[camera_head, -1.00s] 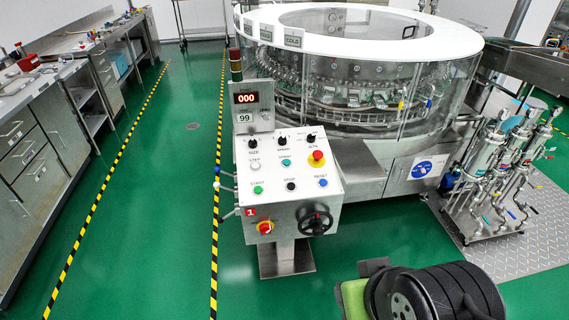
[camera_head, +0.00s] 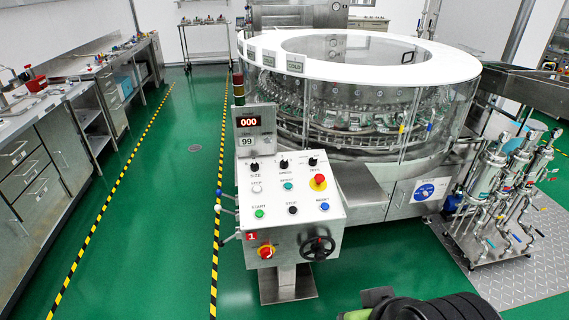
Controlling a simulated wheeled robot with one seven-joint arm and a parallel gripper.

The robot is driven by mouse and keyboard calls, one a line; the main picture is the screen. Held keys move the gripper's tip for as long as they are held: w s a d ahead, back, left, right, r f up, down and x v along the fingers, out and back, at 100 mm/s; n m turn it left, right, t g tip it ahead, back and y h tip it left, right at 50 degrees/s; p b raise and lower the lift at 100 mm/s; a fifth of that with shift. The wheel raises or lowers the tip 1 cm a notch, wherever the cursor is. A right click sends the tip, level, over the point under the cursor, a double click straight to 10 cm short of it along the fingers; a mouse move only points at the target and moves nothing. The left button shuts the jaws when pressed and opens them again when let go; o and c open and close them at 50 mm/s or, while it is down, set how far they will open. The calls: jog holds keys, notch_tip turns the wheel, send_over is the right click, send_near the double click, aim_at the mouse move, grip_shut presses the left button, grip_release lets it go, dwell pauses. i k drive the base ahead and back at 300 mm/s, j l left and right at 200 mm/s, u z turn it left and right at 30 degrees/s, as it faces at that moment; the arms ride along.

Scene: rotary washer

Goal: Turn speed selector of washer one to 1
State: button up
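The control panel of washer one (camera_head: 272,212) stands on a pedestal in the middle of the view, with a red "1" label (camera_head: 251,236) at its lower left. Along its upper row are three black selector knobs: the left one (camera_head: 254,166) marked SIZE, the middle speed selector (camera_head: 284,163), and a right one (camera_head: 313,161). The pointer setting of the speed selector is too small to read. The display (camera_head: 248,122) above shows 000, with 99 below it. My gripper is not in view; a dark ribbed part of my arm shows at the bottom right.
The round washer with a white top ring (camera_head: 435,65) stands behind the panel. A red emergency button (camera_head: 318,182) and a black handwheel (camera_head: 317,248) are on the panel. Steel benches (camera_head: 60,130) line the left; pumps (camera_head: 500,190) stand right. Green floor is free left of the panel.

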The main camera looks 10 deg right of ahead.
aim_at(283, 164)
jog(key=i+u, duration=0.25)
jog(key=i, duration=0.65)
jog(key=i+u, duration=0.25)
jog(key=i, duration=0.7)
jog(key=l, duration=0.1)
